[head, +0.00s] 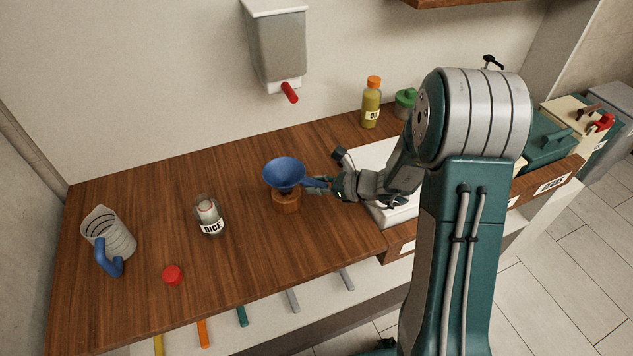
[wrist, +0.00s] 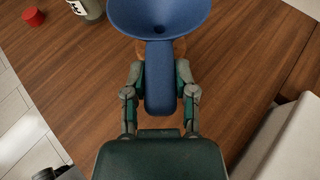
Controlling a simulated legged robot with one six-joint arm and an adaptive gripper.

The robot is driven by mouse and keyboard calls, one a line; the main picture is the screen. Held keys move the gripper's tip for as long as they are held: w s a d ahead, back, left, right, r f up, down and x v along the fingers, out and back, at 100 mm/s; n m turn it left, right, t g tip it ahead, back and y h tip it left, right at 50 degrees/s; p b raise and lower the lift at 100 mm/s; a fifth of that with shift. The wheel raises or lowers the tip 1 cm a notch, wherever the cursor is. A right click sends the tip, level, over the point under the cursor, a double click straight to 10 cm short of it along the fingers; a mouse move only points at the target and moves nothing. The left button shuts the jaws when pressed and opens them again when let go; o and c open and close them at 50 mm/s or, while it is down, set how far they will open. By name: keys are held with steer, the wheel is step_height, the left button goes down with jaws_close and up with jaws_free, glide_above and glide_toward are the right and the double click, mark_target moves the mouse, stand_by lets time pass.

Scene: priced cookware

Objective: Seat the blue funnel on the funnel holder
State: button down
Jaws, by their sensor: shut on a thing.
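The blue funnel (head: 284,174) is above the funnel holder (head: 287,203), a round brown wooden piece on the counter. In the head view the funnel's bowl is over the holder; its spout is hidden, so I cannot tell whether it rests in the holder. My gripper (head: 318,185) comes from the right and is shut on the funnel's handle. In the wrist view my gripper (wrist: 160,85) has a finger on each side of the blue handle, and the funnel (wrist: 158,17) points away from me. The holder is mostly hidden under it there.
A rice jar (head: 209,215), a measuring jug (head: 108,238) and a red cap (head: 173,275) stand to the left. A wall dispenser (head: 277,48) hangs behind. An oil bottle (head: 371,103) and a white slab (head: 366,160) are at the right. The counter's front middle is clear.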

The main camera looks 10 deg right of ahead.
steer(key=shift+f, duration=0.7)
steer(key=shift+f, duration=0.7)
stand_by(1.0)
steer(key=shift+c, duration=1.7)
jaws_free()
steer(key=o, duration=0.3)
steer(key=shift+o, duration=0.2)
steer(key=v, duration=1.2)
